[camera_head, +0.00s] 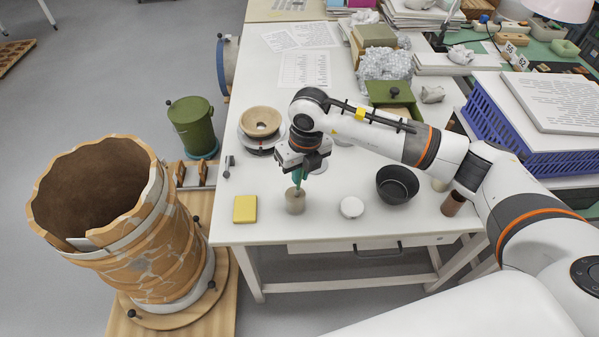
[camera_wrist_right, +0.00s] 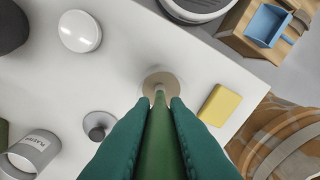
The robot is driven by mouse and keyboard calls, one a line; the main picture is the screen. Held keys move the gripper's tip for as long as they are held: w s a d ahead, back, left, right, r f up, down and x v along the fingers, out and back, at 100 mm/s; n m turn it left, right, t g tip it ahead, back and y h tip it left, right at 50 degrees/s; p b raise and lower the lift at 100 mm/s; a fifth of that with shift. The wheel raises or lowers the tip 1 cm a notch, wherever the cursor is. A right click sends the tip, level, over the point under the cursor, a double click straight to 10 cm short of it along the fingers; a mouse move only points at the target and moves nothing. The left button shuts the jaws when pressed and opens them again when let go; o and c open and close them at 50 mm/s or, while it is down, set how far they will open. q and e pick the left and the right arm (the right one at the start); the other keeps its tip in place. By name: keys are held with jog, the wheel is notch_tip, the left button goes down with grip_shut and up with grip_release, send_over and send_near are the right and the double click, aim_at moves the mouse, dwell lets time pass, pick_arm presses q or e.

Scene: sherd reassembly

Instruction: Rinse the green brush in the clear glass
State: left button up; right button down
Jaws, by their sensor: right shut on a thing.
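My right gripper (camera_head: 298,176) is shut on the green brush (camera_wrist_right: 156,140), which points down between its teal fingers. Below it the clear glass (camera_head: 295,204), with beige-brown contents, stands upright near the table's front edge. In the right wrist view the brush's thin end reaches the round mouth of the glass (camera_wrist_right: 163,78). I cannot tell how deep the tip is inside. My left gripper is not in view.
A yellow sponge (camera_head: 245,209) lies left of the glass; a white round lid (camera_head: 352,208) and black bowl (camera_head: 397,184) stand to its right. A large patched vessel (camera_head: 150,255) stands left of the table. A labelled plaster cup (camera_wrist_right: 36,150) shows in the wrist view.

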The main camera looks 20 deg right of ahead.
jog(key=shift+s+d+r+p, duration=0.1)
jog(key=shift+r+p, duration=0.65)
jog(key=shift+r, duration=0.6)
jog(key=shift+s+d+r+p, duration=0.1)
jog(key=shift+r+p, duration=0.6)
jog(key=shift+r, duration=1.1)
jog(key=shift+r+p, duration=0.8)
jog(key=shift+r, duration=0.7)
